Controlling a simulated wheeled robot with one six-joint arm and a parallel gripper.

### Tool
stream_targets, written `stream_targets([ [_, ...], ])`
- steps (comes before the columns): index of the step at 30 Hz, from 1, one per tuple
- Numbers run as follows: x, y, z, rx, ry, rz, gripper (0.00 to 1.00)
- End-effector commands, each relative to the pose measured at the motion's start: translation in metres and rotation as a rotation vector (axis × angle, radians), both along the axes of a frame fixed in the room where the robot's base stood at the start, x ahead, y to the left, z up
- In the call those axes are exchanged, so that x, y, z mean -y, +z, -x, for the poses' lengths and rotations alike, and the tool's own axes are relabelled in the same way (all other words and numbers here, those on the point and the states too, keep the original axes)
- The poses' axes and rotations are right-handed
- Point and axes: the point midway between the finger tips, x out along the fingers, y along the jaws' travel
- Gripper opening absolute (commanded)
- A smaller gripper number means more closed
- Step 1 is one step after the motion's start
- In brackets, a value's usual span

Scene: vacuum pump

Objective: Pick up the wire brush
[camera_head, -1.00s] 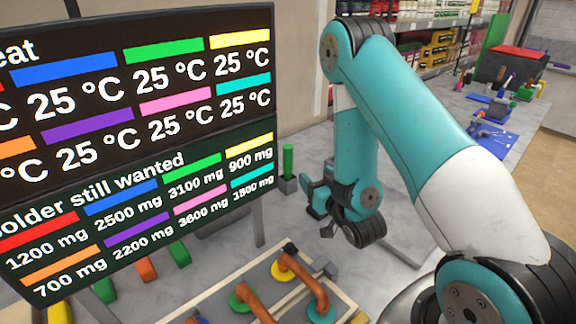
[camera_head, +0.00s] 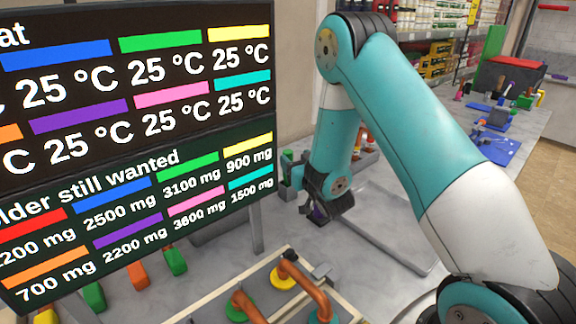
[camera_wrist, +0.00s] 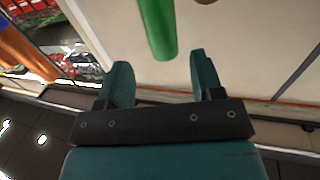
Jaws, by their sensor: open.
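My gripper (camera_wrist: 162,72) is open, with its two teal fingers apart and nothing between their tips. A green rod-like handle (camera_wrist: 158,28) lies just beyond the gap in the wrist view, its rounded near end closest to the fingers. It may be the wire brush, but no bristles show, so I cannot tell. In the head view my gripper (camera_head: 316,211) hangs below the forearm, right of the display. An upright green piece (camera_head: 287,158) stands at the display's right edge, partly hidden; I cannot tell if it is the same thing.
A large display (camera_head: 135,150) blocks the left side. A wooden-framed rack (camera_head: 225,297) with copper pipe bends stands in front. A grey tray (camera_head: 400,245) lies right of the gripper. Blue mats (camera_head: 490,147) and tools cover the far bench. Stocked shelves stand behind.

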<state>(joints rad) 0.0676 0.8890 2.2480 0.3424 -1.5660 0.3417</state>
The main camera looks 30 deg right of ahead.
Motion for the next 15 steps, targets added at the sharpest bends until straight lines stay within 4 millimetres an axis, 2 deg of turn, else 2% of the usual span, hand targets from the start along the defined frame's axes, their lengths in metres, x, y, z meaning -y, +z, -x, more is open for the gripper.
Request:
stream_targets([
  [8, -0.001, 0.003, -0.021, 0.000, 0.001, -0.001, 0.61],
  [12, -0.003, 0.007, -0.043, -0.001, 0.000, -0.001, 0.61],
  [15, -0.002, 0.007, -0.052, -0.002, 0.000, 0.001, 0.61],
])
